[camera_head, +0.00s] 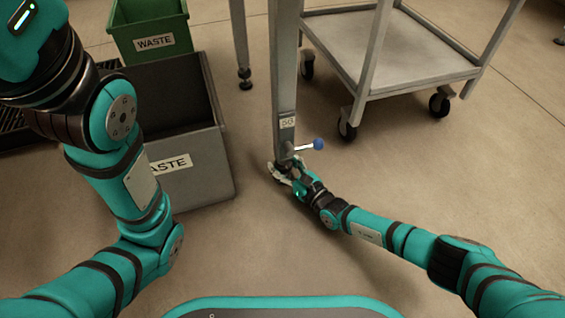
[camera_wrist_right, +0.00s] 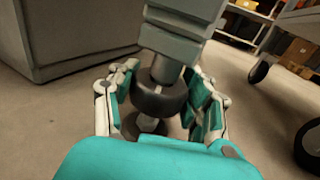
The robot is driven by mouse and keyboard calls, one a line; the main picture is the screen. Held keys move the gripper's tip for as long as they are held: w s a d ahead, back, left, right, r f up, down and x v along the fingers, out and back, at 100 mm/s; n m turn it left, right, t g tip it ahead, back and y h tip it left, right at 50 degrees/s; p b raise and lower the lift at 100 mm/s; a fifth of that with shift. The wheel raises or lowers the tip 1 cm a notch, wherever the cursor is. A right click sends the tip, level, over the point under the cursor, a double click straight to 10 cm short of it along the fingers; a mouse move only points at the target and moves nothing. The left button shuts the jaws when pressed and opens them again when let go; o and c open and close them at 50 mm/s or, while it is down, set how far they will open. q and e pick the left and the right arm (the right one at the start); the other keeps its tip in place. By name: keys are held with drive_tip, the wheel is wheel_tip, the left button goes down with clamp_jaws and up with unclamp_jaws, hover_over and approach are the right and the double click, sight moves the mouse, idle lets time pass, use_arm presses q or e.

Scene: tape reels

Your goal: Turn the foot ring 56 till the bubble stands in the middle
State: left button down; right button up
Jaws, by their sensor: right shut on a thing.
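The leg (camera_head: 284,75) is a grey upright post with a small number plate (camera_head: 287,122) low on its front; its digits are too small to read surely. In the right wrist view the foot ring (camera_wrist_right: 159,97) is a dark round collar under the grey leg end (camera_wrist_right: 185,35), above a nut and a foot pad (camera_wrist_right: 146,127). My right gripper (camera_wrist_right: 160,105) has its fingers on both sides of the ring and is shut on it. In the head view this gripper (camera_head: 285,172) is at the leg's bottom. No bubble shows. My left arm bends up at the left; its fingers are out of view.
A short lever with a blue ball (camera_head: 319,144) sticks out right from the leg, just above my right gripper. A grey waste bin (camera_head: 205,178) and a green one (camera_head: 149,38) stand left. A wheeled cart (camera_head: 390,60) stands behind right.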

drive_tip(key=shift+s+a+n+g+y, duration=0.1)
drive_tip(key=shift+s+n+g+y, duration=0.05)
drive_tip(key=shift+n+g+y, duration=1.45)
drive_tip(key=o, duration=1.2)
drive_tip(key=shift+d, duration=0.25)
drive_tip(key=v, duration=1.1)
drive_tip(key=shift+s+d+r, duration=0.1)
drive_tip(key=shift+s+d, duration=0.15)
drive_tip(key=shift+d, duration=0.05)
